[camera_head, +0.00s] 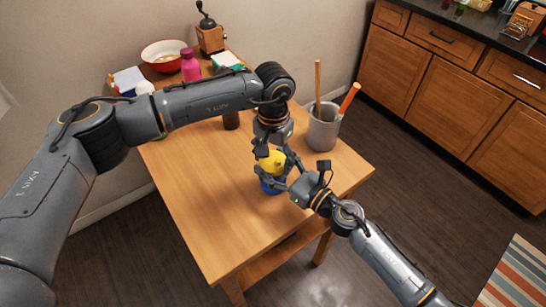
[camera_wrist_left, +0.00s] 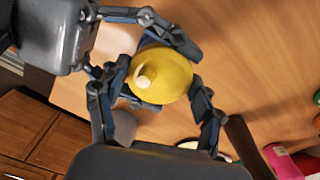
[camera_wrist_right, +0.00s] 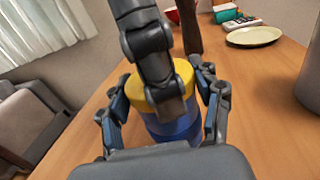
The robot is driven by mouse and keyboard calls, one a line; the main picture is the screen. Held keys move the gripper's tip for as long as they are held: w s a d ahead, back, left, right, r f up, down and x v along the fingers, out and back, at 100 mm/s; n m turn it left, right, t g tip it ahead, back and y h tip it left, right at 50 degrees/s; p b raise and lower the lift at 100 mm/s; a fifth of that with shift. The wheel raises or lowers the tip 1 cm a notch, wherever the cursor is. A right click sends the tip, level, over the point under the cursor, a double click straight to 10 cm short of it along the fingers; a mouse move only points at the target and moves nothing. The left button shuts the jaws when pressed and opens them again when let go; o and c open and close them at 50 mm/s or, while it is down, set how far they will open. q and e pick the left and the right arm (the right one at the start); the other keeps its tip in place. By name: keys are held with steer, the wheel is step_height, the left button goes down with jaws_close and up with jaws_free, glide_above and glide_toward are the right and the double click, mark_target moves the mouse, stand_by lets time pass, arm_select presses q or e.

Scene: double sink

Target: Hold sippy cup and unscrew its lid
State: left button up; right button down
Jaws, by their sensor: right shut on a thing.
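The sippy cup has a yellow lid (camera_head: 272,162) and a blue body (camera_head: 270,188). It stands upright on the wooden table. My right gripper (camera_wrist_right: 164,118) is shut on the blue body, with one finger on each side. My left gripper (camera_head: 270,150) comes down from above, its fingers spread around the yellow lid (camera_wrist_left: 163,75). It looks open; contact with the lid is not clear. In the right wrist view, a left finger hides part of the lid (camera_wrist_right: 182,75) and the body (camera_wrist_right: 178,130).
A dark cylinder (camera_head: 231,120) stands behind the left arm. A pink bottle (camera_head: 190,66), red bowl (camera_head: 150,50) and grinder (camera_head: 210,38) are at the far end. The table's front left is clear.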

arm_select(q)
steer(key=c, duration=0.3)
steer(key=shift+n, duration=1.7)
steer(key=shift+c, duration=0.2)
steer(key=o, duration=1.3)
steer(key=shift+c, duration=0.2)
steer(key=shift+r, duration=0.1)
